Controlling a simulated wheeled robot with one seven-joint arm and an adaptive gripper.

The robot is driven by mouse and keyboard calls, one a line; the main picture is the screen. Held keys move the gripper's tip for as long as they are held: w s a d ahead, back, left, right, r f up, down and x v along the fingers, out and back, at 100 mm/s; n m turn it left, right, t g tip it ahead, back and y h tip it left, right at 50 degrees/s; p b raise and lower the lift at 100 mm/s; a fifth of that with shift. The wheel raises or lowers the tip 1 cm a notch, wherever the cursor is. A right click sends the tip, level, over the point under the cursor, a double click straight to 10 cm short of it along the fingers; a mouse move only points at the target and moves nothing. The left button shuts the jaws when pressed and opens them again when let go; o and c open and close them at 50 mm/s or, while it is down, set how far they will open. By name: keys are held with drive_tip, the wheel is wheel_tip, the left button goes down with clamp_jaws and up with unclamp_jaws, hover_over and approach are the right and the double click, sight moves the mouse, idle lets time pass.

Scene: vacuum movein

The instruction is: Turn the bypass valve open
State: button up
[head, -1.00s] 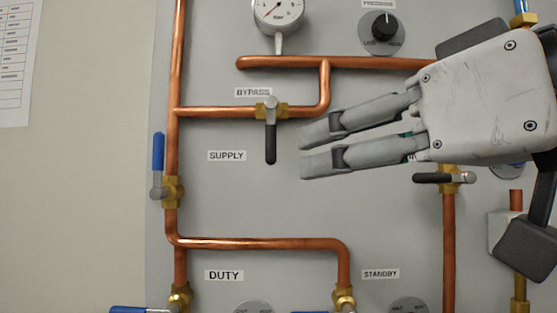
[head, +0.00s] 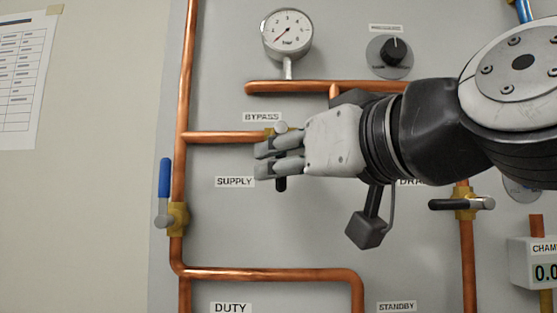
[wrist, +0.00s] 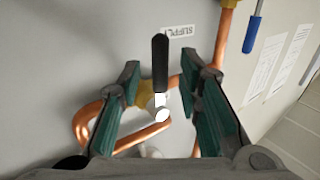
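The bypass valve has a black lever (head: 281,184) that hangs straight down, across its horizontal copper pipe. In the head view my gripper (head: 263,160) covers most of the lever, leaving the lower tip and the silver pivot (head: 281,127) showing. In the wrist view the whole black lever (wrist: 160,62) stands between the two green-padded fingers of my gripper (wrist: 170,80). The gripper is open, with a gap visible on both sides of the lever. The brass valve body (wrist: 143,92) shows behind it.
The supply valve's blue lever (head: 165,178) is at the left. A pressure gauge (head: 287,36) and a pressure knob (head: 390,55) are above. The drain valve's black lever (head: 455,204) lies horizontal at the right. Copper pipes (head: 265,274) run close around the gripper.

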drive_tip(key=shift+w+a, duration=0.35)
drive_tip(key=shift+w, duration=0.2)
clamp_jaws()
drive_tip(key=shift+d, duration=0.1)
drive_tip(key=d+r+n+g+h+p, duration=0.4)
drive_tip(key=n+h+p, duration=0.5)
drive_tip(key=n+p, duration=0.2)
drive_tip(key=shift+s+d+r+h+p, duration=0.15)
drive_tip(key=shift+r+h+p, duration=0.2)
drive_tip(key=shift+p, duration=0.9)
drive_tip(key=shift+f, duration=0.1)
